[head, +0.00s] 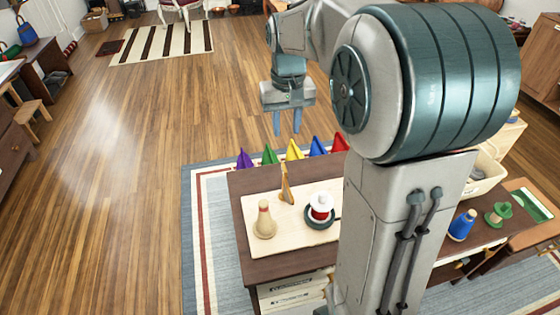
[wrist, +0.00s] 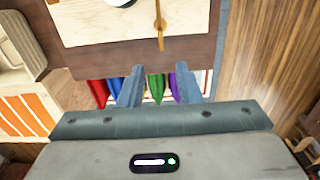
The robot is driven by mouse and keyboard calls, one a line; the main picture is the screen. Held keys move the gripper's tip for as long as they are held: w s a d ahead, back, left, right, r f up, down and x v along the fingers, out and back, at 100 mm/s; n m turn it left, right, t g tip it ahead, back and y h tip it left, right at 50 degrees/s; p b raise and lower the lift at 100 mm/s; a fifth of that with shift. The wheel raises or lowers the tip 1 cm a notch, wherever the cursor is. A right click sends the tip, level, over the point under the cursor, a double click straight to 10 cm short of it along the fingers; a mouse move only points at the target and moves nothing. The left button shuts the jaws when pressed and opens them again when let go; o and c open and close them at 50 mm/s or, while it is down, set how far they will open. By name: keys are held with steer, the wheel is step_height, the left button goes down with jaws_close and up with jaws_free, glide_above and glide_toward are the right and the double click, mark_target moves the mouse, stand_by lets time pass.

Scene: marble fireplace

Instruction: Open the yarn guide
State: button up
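A thin upright orange-brown wooden piece (head: 286,184), which looks like the yarn guide, stands at the back edge of a pale board (head: 290,229) on a dark brown table. In the wrist view the wooden piece (wrist: 160,25) shows as a narrow bar overhanging the edge of the pale board (wrist: 88,25). I cannot tell how it hinges. My gripper (head: 287,130) hangs pointing down, beyond the table's back edge and above the wooden piece. In the wrist view my gripper (wrist: 160,68) has its fingers apart with nothing held, roughly lined up with the bar.
A tan cone (head: 264,221) and a red-and-white spool on a dark green base (head: 320,211) stand on the board. Several coloured cones, including a purple one (head: 244,159), line the table's back edge under my gripper. Blue (head: 462,225) and green spools stand right.

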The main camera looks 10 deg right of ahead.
mark_target(285, 167)
steer(key=f, duration=0.9)
steer(key=f+b, duration=0.1)
steer(key=f, duration=0.4)
steer(key=shift+w+f, duration=0.1)
steer(key=shift+w, duration=0.3)
steer(key=shift+c, duration=0.3)
jaws_close()
steer(key=shift+a, duration=0.2)
steer(key=shift+w, duration=0.1)
